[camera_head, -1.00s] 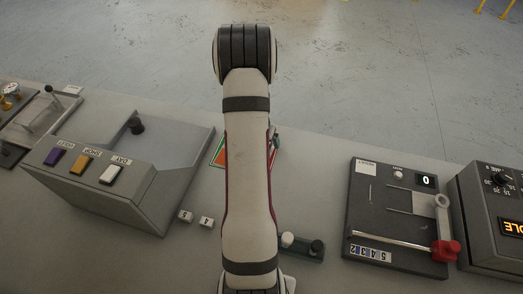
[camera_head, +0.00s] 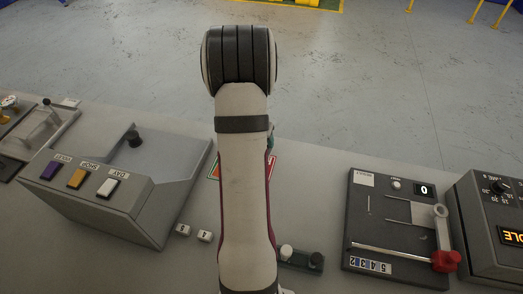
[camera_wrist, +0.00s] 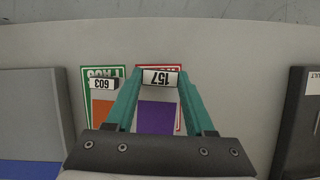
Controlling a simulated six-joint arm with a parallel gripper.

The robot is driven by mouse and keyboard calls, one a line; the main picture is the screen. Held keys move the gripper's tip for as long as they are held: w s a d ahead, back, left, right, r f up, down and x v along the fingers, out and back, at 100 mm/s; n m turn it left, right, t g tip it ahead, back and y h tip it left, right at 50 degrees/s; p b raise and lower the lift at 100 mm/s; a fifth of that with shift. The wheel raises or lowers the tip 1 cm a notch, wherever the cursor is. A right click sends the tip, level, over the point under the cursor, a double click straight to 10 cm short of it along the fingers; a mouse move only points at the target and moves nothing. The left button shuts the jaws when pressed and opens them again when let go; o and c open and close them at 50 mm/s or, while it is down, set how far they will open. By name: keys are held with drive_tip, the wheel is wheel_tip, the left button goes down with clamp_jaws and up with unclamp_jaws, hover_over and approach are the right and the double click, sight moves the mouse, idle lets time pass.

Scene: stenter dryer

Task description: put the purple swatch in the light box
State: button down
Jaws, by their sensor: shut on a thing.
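The purple swatch (camera_wrist: 155,118) is below and between my teal fingers in the wrist view, over a red-edged card. A white tag reading 157 (camera_wrist: 159,77) sits at its far end, between my fingertips. My gripper (camera_wrist: 160,80) is shut on this tagged end. I cannot tell how far the swatch is off the surface. The light box (camera_head: 105,205) is the grey box at left in the head view, with purple, orange and white buttons on its sloped front. Its side shows at left in the wrist view (camera_wrist: 35,110). My arm hides the swatch in the head view.
An orange swatch (camera_wrist: 102,107) with tag 603 lies on a green-edged card just left of my gripper. Small numbered blocks (camera_head: 204,236) lie right of the light box. A dark device with a red-knobbed lever (camera_head: 390,225) stands at right.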

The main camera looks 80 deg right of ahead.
wheel_tip(320, 180, up, 4)
drive_tip(key=shift+w+d+f, duration=0.1)
drive_tip(key=shift+w+f, duration=0.05)
drive_tip(key=shift+w+d+r, duration=0.2)
drive_tip(key=shift+w+r, duration=0.05)
drive_tip(key=shift+w, duration=0.5)
drive_tip(key=w+a+f, duration=0.1)
drive_tip(key=w+a, duration=0.1)
drive_tip(key=w, duration=1.3)
drive_tip(key=w+a+f+n, duration=0.1)
drive_tip(key=w+a, duration=0.2)
drive_tip(key=w, duration=1.3)
drive_tip(key=shift+a, duration=0.25)
drive_tip(key=shift+f, duration=3.35)
